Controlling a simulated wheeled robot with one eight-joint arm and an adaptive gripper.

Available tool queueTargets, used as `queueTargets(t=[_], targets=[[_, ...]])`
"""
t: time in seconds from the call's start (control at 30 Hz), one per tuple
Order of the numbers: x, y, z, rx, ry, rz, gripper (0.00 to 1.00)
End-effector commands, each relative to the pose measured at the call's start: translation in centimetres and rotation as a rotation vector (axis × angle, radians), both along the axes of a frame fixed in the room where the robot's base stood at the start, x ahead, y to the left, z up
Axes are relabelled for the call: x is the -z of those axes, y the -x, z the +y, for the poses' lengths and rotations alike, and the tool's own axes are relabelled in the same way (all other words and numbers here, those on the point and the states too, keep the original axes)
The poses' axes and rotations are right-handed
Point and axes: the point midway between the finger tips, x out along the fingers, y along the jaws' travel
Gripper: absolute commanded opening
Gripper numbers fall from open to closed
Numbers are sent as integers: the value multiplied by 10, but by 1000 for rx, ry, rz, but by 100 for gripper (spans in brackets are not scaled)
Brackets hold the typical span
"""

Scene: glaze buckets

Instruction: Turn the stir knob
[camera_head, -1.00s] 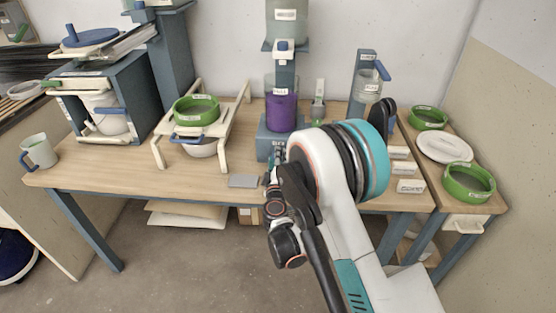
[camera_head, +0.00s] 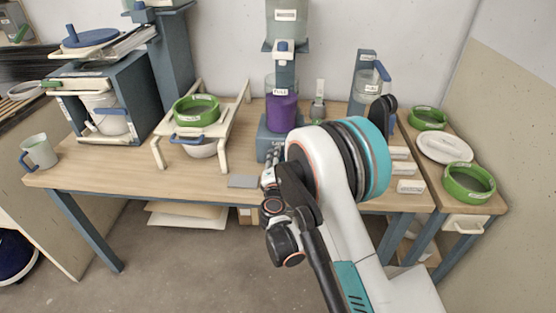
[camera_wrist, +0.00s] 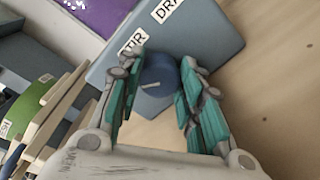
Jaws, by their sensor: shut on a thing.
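The stir knob (camera_wrist: 160,82) is a dark blue round knob with a pale pointer line, on the blue-grey base (camera_wrist: 188,38) of the stand, beside a label partly reading "TIR" (camera_wrist: 133,42). My gripper (camera_wrist: 163,68) has its teal-padded fingers on both sides of the knob and is shut on it in the wrist view. In the head view my gripper (camera_head: 268,172) is at the front of the stand base, and my arm hides the knob. A clear vessel with purple glaze (camera_head: 281,112) stands on the base.
A second label starting "DRA" (camera_wrist: 167,10) is on the same base. A cream rack (camera_head: 222,150) with a green sieve (camera_head: 196,110) stands to the left. A blue-grey stand with a jug (camera_head: 368,85) and green rings are to the right. A grey plate (camera_head: 243,181) lies at the front edge.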

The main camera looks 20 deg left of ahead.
Motion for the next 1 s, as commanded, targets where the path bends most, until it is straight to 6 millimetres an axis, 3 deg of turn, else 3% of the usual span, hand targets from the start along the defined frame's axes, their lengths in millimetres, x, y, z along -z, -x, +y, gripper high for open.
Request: queueTargets(t=[1.0], targets=[[1,1,2,-1,937,-225,10]])
